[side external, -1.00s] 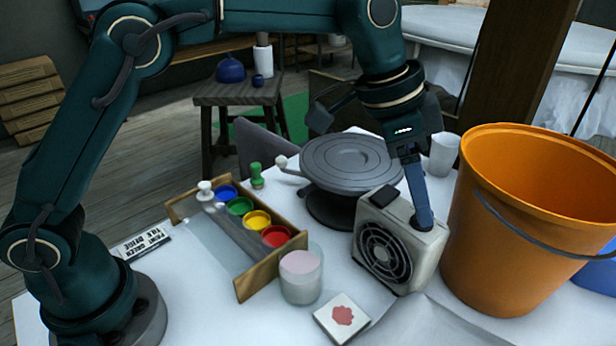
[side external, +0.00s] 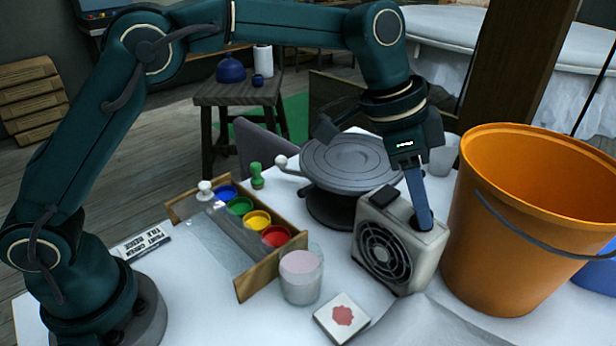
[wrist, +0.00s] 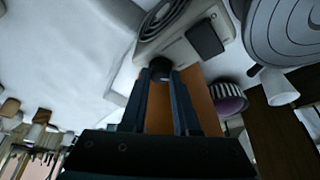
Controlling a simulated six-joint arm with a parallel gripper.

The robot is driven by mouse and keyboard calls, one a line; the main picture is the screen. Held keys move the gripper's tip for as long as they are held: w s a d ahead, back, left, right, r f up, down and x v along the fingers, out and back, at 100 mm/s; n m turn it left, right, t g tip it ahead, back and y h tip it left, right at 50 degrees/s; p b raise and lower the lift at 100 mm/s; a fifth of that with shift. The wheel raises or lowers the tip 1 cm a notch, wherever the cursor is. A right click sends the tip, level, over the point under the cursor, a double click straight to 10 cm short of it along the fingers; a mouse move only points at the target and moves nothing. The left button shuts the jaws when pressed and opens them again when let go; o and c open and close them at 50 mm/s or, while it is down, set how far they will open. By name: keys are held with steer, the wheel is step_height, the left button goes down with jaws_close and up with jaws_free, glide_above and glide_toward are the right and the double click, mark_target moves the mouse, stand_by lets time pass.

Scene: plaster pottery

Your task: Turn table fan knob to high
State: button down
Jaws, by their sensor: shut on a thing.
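The table fan (side external: 390,245) is a small pale box with a round dark grille on its front. It stands on the white table and also shows in the wrist view (wrist: 185,50). Its dark knob (wrist: 160,67) is on the top face, between my fingertips. A separate dark square block (wrist: 205,40) is also on the top face. My gripper (side external: 424,222) points down at the fan top from above. In the wrist view, my gripper (wrist: 163,75) is shut on the knob. The fingers partly hide the knob, and its setting marks cannot be made out.
An orange bucket (side external: 500,245) stands close to the right of the fan. A grey turntable (side external: 350,160) is behind it. A paint rack (side external: 270,265), a glass cup (side external: 301,285) and a stained tile (side external: 342,317) are to the left and front.

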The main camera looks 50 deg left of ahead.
steer(key=shift+w+a+m+g+h, duration=0.15)
steer(key=shift+m+g, duration=0.1)
steer(key=shift+m, duration=0.6)
steer(key=shift+w+d+m+g+h, duration=0.1)
steer(key=shift+m+g, duration=0.2)
steer(key=shift+m, duration=0.6)
steer(key=shift+w+a+m+g+h, duration=0.15)
steer(key=shift+m+g, duration=0.1)
steer(key=shift+m, duration=0.6)
steer(key=shift+s+d, duration=0.1)
steer(key=shift+s, duration=0.05)
steer(key=c, duration=0.6)
jaws_free()
steer(key=shift+c, duration=0.2)
steer(key=shift+r, duration=0.1)
steer(key=shift+v, duration=1.45)
steer(key=s+a, duration=0.1)
steer(key=a, duration=1.1)
steer(key=shift+s, duration=0.4)
